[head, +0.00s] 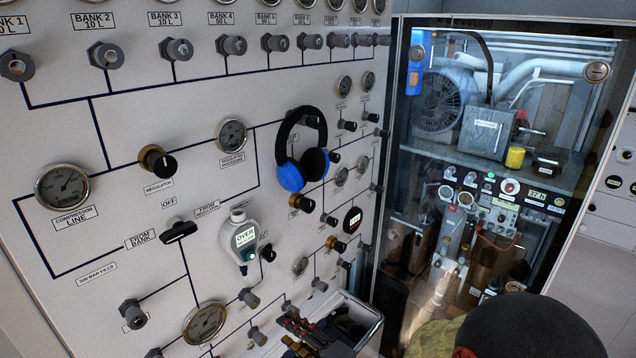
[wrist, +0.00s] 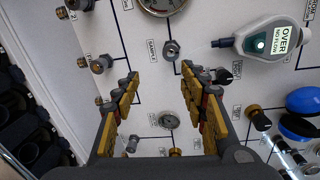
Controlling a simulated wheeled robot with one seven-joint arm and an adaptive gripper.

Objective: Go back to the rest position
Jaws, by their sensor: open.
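My gripper (wrist: 160,82) shows in the wrist view with its two yellow-padded fingers spread apart and nothing between them. It faces the white fill panel (wrist: 150,110), and a grey fitting by the SAMPLE label (wrist: 171,50) shows beyond the gap. I cannot tell whether the fingertips touch the panel. In the head view I cannot clearly pick out my gripper; dark and red parts show at the bottom middle.
A handheld analyser (head: 244,240) reading OVER is at the panel, also in the wrist view (wrist: 268,40). Blue and black ear defenders (head: 290,176) hang on the panel. Knobs, gauges and fittings stick out. A glass-fronted cabinet (head: 480,165) stands right. A dark rounded object (head: 520,328) is at lower right.

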